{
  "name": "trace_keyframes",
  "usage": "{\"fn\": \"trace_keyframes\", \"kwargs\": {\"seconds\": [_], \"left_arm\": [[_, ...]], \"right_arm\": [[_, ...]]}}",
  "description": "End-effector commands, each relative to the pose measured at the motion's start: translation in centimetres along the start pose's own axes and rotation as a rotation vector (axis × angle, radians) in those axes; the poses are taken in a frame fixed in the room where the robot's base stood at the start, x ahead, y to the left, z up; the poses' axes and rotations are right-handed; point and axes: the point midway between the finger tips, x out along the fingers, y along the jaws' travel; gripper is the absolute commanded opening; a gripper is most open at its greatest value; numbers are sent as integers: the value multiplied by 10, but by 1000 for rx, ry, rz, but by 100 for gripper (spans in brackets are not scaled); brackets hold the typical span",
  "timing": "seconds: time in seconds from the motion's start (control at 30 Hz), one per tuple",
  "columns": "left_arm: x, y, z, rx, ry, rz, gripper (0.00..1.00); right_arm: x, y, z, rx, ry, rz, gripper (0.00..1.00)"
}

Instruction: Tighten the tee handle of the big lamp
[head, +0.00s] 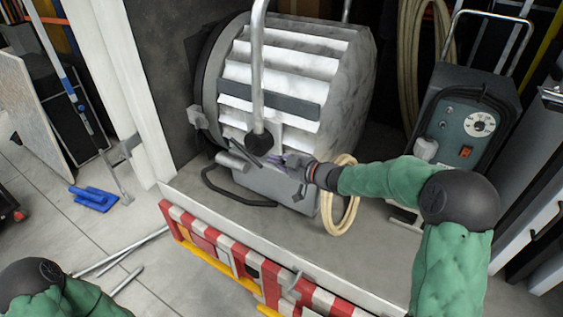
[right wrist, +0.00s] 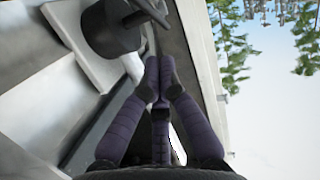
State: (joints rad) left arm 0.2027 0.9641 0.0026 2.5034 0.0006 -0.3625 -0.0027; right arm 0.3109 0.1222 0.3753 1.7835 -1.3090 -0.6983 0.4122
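The big lamp (head: 290,60) is a grey drum with pale ribs in the middle of the head view. A silver bar (head: 257,70) comes down its front to a round black knob. The tee handle (head: 243,152) sits at this knob, with a thin dark crossbar. In the right wrist view the tee handle's black hub (right wrist: 112,36) is just above and left of my fingers. My right gripper (head: 273,160) is at the handle's right side. Its purple fingers (right wrist: 160,72) are close together; I cannot tell whether they touch the crossbar. My left gripper is out of view.
A red-and-white striped barrier (head: 215,240) stands along the front edge of the lamp's platform. A coiled pale cable (head: 341,205) hangs below my right forearm. A green-grey control box (head: 463,135) stands to the right.

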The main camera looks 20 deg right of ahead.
Motion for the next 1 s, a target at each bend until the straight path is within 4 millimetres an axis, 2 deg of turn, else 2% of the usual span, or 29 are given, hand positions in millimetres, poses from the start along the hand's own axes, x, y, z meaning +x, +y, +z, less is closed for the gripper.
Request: {"fn": "trace_keyframes", "kwargs": {"seconds": [0.03,0.27,0.4,0.63,1.0], "left_arm": [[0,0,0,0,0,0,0],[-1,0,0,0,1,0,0],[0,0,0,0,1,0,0],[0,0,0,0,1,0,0],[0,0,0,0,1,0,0]], "right_arm": [[11,-1,0,0,1,-4,0],[53,-1,0,1,0,-2,0],[67,-1,16,2,-1,-1,0],[79,0,27,1,0,0,0],[80,0,28,0,1,1,0]]}}
